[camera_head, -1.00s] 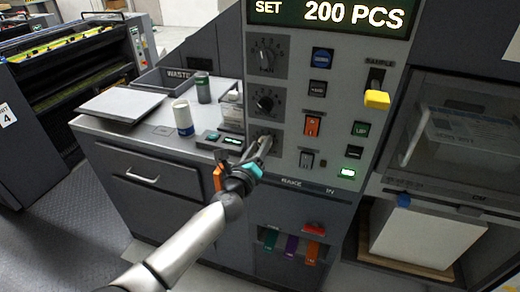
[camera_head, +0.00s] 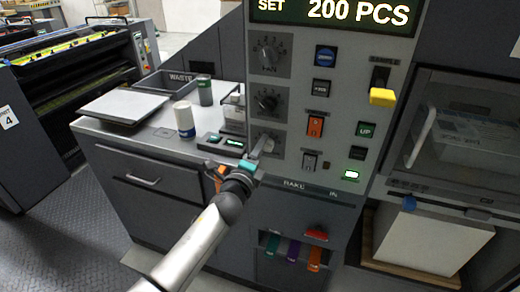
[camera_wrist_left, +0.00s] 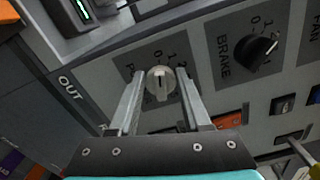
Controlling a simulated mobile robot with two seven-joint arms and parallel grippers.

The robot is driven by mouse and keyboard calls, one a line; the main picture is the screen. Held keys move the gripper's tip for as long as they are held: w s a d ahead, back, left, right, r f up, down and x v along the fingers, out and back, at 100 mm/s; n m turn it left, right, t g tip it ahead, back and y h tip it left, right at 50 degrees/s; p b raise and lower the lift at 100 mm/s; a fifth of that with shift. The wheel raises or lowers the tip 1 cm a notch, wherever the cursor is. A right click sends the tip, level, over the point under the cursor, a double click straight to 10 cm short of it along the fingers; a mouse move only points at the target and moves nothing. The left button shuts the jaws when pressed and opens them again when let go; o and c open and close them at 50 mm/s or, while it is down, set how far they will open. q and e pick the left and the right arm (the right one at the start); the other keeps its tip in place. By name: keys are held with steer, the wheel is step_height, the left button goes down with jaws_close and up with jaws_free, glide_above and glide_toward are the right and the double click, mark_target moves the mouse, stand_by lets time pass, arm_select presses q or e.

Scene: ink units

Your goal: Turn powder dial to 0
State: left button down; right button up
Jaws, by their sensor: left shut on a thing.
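The powder dial (camera_wrist_left: 161,82) is a round, pale grey knob on a dark plate in the left wrist view. A dark mark on it points roughly toward the top of that view. Its label is partly hidden by a finger, and the numbers 1 and 2 show beside it. My left gripper (camera_wrist_left: 162,76) has one finger on each side of the knob and is shut on it. My right gripper is not in view.
The black brake dial (camera_wrist_left: 258,50) is close beside; it is also above in the head view (camera_head: 266,101). An orange switch (camera_head: 315,126) and other buttons are to the right. A white-and-blue can (camera_head: 184,120) and a waste tray (camera_head: 165,80) stand on the left counter.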

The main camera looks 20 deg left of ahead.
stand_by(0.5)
arm_select(q)
steer(key=shift+c, duration=1.8)
jaws_free()
steer(key=shift+s, duration=0.1)
steer(key=s, duration=1.5)
steer(key=shift+a, duration=0.25)
steer(key=s+a+f+n+g, duration=0.1)
steer(key=s+f+n+g, duration=0.25)
steer(key=f, duration=0.75)
steer(key=s+f+n+g+b, duration=0.1)
steer(key=s+f+n+g, duration=0.3)
steer(key=f, duration=0.8)
steer(key=s+a+f+n+g, duration=0.1)
steer(key=s+f+n+g, duration=0.3)
steer(key=f, duration=0.7)
steer(key=s+f+n+g, duration=0.1)
steer(key=s+f+n, duration=0.1)
steer(key=s+f, duration=0.3)
steer(key=s+d+f+n+g+b, duration=0.1)
steer(key=s+f, duration=0.5)
steer(key=s, duration=0.8)
steer(key=s+f+n+g, duration=0.3)
steer(key=s+f+n, duration=0.1)
steer(key=s, duration=0.5)
steer(key=shift+s+d+f+y, duration=0.2)
steer(key=shift+d+f+y, duration=0.1)
steer(key=shift+f, duration=0.45)
